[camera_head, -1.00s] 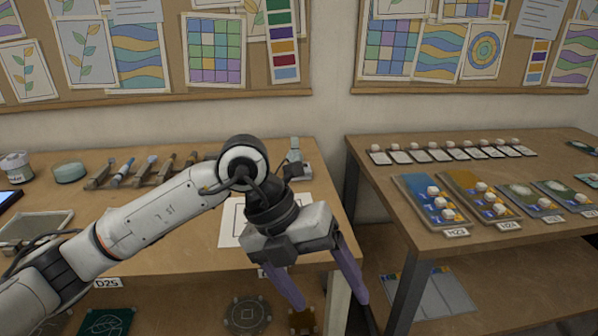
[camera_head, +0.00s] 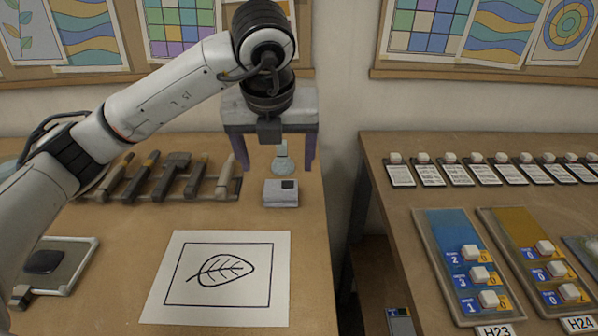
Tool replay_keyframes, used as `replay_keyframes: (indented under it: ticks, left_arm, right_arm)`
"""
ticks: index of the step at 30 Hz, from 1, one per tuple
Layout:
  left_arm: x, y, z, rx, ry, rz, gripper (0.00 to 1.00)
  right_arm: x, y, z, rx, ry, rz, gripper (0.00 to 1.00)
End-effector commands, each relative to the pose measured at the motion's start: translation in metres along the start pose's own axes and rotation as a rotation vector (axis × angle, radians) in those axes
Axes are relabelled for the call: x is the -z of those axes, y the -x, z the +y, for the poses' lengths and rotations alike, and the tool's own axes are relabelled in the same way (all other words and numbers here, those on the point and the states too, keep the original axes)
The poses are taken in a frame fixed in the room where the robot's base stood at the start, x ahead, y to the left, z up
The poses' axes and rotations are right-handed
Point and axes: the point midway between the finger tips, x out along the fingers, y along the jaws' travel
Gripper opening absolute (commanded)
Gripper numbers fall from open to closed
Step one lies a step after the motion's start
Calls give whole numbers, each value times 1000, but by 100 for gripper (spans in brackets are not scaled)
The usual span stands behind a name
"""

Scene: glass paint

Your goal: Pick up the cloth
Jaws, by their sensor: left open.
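A small pale grey folded block with a dark patch (camera_head: 280,193) lies near the right edge of the left table; it looks like the folded cloth, though I cannot be sure. My left gripper (camera_head: 272,165) is open and empty, with its two purple fingers pointing down. In the picture the fingers hang left and right of a small pale blue glass item (camera_head: 284,165) just behind the folded block. The gripper appears above the table and not touching the block. My right gripper is out of view.
A sheet with a leaf drawing (camera_head: 230,305) lies at the front of the left table. Several tools (camera_head: 172,178) rest on a rack to the left. A tray with a dark pad (camera_head: 84,258) is at far left. The right table (camera_head: 400,225) holds cards and colour trays.

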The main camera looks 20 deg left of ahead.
Motion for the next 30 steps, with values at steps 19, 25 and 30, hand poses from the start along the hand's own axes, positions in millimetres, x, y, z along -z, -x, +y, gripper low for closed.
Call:
replay_keyframes:
  ticks: [19,25,30]
  left_arm:
    - [2,-76,-3,-2,0,5,77]
    - [3,-100,-4,0,-1,3,77]
    - [2,-102,-5,1,-2,1,77]
  right_arm:
    - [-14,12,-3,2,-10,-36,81]
    - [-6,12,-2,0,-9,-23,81]
    - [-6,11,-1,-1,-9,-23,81]
